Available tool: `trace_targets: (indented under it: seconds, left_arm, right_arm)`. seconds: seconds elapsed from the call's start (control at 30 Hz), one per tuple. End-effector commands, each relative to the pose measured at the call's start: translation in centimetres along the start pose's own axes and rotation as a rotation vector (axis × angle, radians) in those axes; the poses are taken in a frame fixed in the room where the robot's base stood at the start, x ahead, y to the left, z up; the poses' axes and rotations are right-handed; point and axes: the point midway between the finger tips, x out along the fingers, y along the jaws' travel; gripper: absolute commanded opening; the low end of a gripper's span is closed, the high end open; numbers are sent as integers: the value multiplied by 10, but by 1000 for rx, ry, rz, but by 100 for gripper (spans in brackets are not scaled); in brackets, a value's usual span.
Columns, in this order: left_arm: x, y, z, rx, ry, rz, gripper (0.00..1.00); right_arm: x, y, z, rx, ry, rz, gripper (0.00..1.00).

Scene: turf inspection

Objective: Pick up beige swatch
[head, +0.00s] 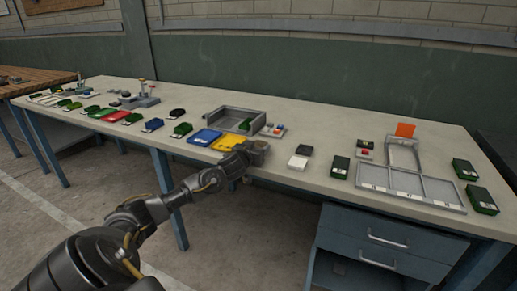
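A small pale, off-white piece (297,162) lies near the front edge of the long table, just in front of a black piece (304,150). It is the closest match I see to a beige swatch, but its exact colour is hard to tell. My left gripper (262,150) is to the left of it, over the table's front edge and apart from it. The gripper is small and dark here, and I cannot tell whether its fingers are open. My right gripper is not in view.
A yellow piece (229,142) and a blue one (204,137) lie left of my gripper, before a grey tray (218,117). A green piece (340,167) and a grey compartment tray (412,186) are to the right. Drawers (385,240) hang below the tabletop.

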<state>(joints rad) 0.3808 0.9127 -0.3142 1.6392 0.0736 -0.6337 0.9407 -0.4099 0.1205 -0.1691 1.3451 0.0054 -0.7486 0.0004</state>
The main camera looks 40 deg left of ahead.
Motion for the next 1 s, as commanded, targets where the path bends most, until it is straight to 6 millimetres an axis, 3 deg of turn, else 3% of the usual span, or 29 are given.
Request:
trace_targets:
  seconds: [0.03,0.2,0.57,0.77,1.0]
  left_arm:
    - [0,0,0,0,0,0,50]
    - [0,0,0,0,0,0,28]
    - [-1,0,-6,-1,1,1,28]
    - [-5,0,-31,-1,3,1,28]
    - [-30,28,-70,-3,5,4,28]
  right_arm:
    - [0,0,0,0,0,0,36]
    - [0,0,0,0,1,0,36]
    - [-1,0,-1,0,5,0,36]
    - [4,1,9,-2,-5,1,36]
    - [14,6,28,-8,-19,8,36]
